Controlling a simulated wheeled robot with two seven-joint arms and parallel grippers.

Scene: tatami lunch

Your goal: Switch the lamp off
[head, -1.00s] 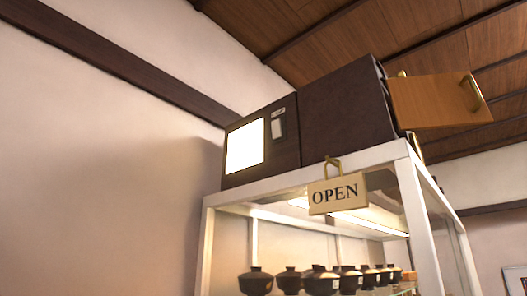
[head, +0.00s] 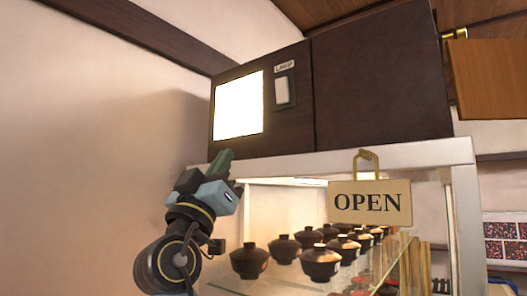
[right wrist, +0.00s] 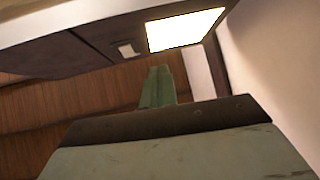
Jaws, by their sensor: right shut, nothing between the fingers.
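The lamp panel (head: 238,106) glows bright white on the front of a dark box on top of the display case. A pale rocker switch (head: 286,90) sits to its right, under a small label (head: 285,67) that seems to read LAMP. My right gripper (head: 225,158) is shut and empty, below the lit panel and lower left of the switch, touching neither as far as I can tell. In the right wrist view the closed fingers (right wrist: 158,74) point up toward the lit panel (right wrist: 185,29) and the switch (right wrist: 127,50). My left gripper is not in view.
The white-framed display case (head: 420,156) holds several dark lidded bowls (head: 250,260). An OPEN sign (head: 369,202) hangs on its front, right of my gripper. An orange-brown board (head: 490,78) juts out at the upper right. The wall at left is bare.

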